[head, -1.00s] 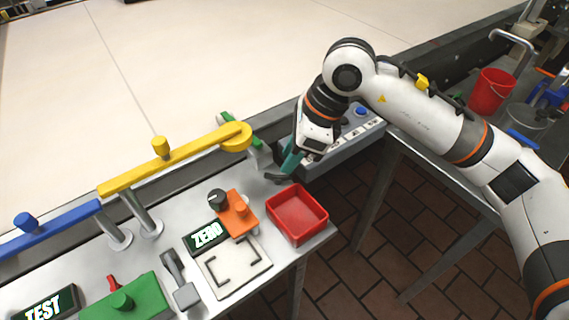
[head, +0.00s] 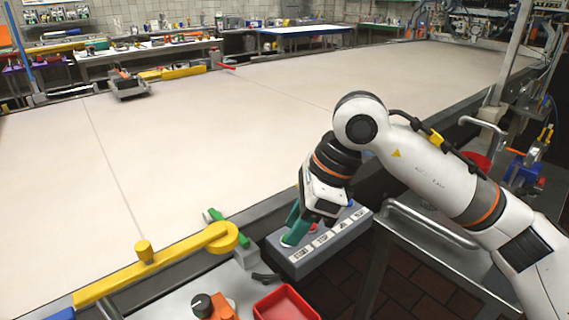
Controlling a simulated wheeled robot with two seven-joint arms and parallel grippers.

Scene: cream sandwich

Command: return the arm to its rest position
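My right arm comes in from the right side of the head view, white with black and orange rings. My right gripper (head: 308,226) points down over the grey button box (head: 318,262), which has labelled tiles along its front. Its teal finger is close to the left end of the box; I cannot tell whether it touches. The fingers are seen partly from behind, so their opening is unclear. My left arm and gripper are not in the picture.
A red tray (head: 284,304) and an orange block with a black knob (head: 214,307) are at the bottom edge. A yellow lever (head: 160,262) lies along the conveyor edge (head: 270,207). A red bucket (head: 474,160) stands behind my arm. The wide pale conveyor surface (head: 170,150) is mostly clear.

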